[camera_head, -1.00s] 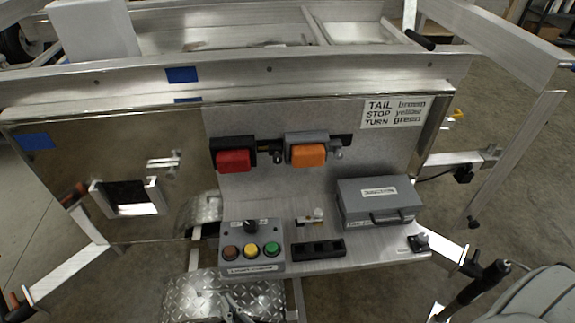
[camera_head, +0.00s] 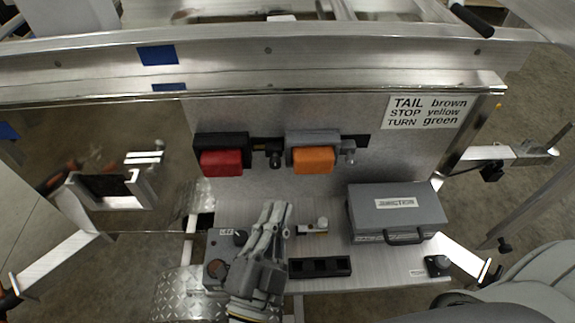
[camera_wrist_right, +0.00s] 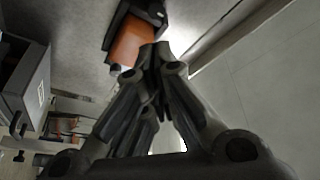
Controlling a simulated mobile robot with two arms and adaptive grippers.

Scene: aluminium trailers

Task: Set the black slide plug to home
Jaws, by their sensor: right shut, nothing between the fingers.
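The black slide plug (camera_head: 275,158) sits on the upright grey panel, just right of the red lamp (camera_head: 222,161) in its black housing. A grey plug (camera_head: 348,152) sits just right of the orange lamp (camera_head: 312,159). My right gripper (camera_head: 274,208) is shut and empty, fingers pointing up, below the black plug and apart from it, over the control box. In the right wrist view its closed fingers (camera_wrist_right: 155,58) overlap the lower edge of the orange lamp (camera_wrist_right: 128,43). The black plug cannot be made out there. My left gripper is not in view.
A grey junction box (camera_head: 397,212) stands on the shelf at right. A black slotted block (camera_head: 320,267) lies right of my gripper. The control box (camera_head: 214,246) is partly hidden by my gripper. A wiring label (camera_head: 427,112) is on the panel.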

